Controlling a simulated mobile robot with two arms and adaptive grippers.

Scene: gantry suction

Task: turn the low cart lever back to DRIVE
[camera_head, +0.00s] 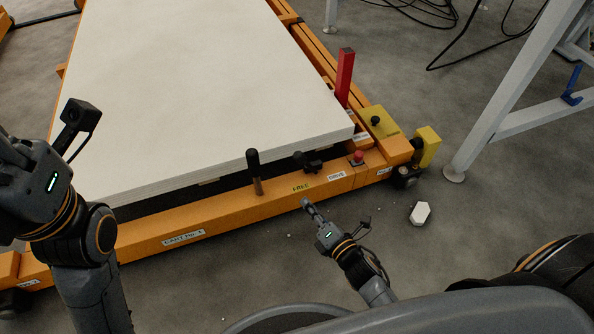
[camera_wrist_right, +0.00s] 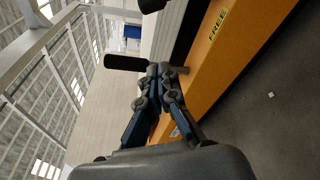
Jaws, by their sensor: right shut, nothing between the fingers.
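The cart lever (camera_head: 253,165) has a black grip on a short brown post and stands upright on the orange front rail (camera_head: 215,217), left of the yellow FREE label (camera_head: 300,188). The DRIVE label (camera_head: 336,176) is further right. My right gripper (camera_head: 306,203) is shut and empty, in front of the rail below FREE and right of the lever. In the right wrist view the closed fingertips (camera_wrist_right: 158,70) overlap the lever's post, with its black grip (camera_wrist_right: 125,62) to the left; contact cannot be told. My left arm is at the left edge; its fingers do not show.
A large white panel (camera_head: 200,80) lies on the cart. A black fitting (camera_head: 308,163), a red button (camera_head: 357,157), a red post (camera_head: 344,77) and a yellow box (camera_head: 380,121) are to the right. A grey frame leg (camera_head: 510,85) stands right.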

